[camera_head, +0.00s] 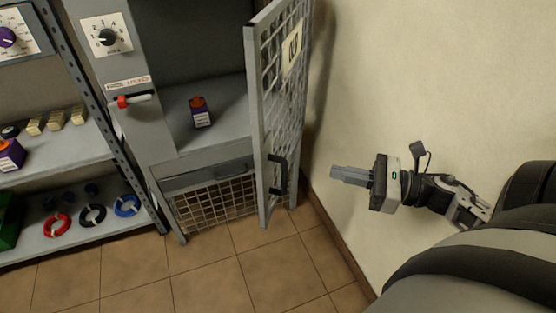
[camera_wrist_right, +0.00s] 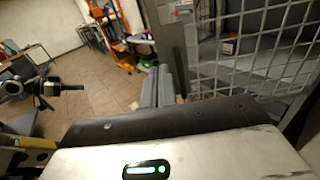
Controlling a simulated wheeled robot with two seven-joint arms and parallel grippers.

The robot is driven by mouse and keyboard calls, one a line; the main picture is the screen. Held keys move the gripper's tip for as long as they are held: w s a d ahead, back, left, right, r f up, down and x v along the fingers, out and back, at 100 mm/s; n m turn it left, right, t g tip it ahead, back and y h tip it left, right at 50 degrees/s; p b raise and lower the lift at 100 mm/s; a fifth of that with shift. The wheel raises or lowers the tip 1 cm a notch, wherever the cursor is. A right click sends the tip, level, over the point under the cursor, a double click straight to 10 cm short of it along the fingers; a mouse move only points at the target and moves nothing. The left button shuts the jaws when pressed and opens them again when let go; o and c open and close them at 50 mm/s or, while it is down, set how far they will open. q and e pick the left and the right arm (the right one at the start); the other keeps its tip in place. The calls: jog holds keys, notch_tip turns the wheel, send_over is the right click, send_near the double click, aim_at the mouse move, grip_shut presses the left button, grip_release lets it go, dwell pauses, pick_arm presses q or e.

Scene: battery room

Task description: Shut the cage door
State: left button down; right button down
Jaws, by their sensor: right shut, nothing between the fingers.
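The cage door (camera_head: 258,120) is a grey frame with wire mesh and a yellow label, and it stands open, swung out from the right side of the cage (camera_head: 150,125). Its black handle (camera_head: 278,174) is low on the door. My right gripper (camera_head: 335,172) is shut and empty, to the right of the door, between it and the wall, apart from the handle in the picture. In the right wrist view the shut fingers (camera_wrist_right: 157,86) point ahead, with the door's mesh (camera_wrist_right: 255,70) to their right. My left gripper does not show in the head view.
A purple battery with an orange top (camera_head: 200,112) stands on the cage's shelf. A red-handled switch (camera_head: 124,102) is on the left post. A shelf rack (camera_head: 80,232) with coloured rings stands at the left. The cream wall (camera_head: 420,70) is close on the right. Tiled floor in front is clear.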

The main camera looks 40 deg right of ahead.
aim_at(263, 156)
jog(key=p+x, duration=0.2)
jog(key=x, duration=1.1)
jog(key=shift+r+p, duration=0.15)
jog(key=shift+p, duration=0.2)
jog(key=shift+w+a, duration=0.3)
jog(key=shift+a, duration=0.1)
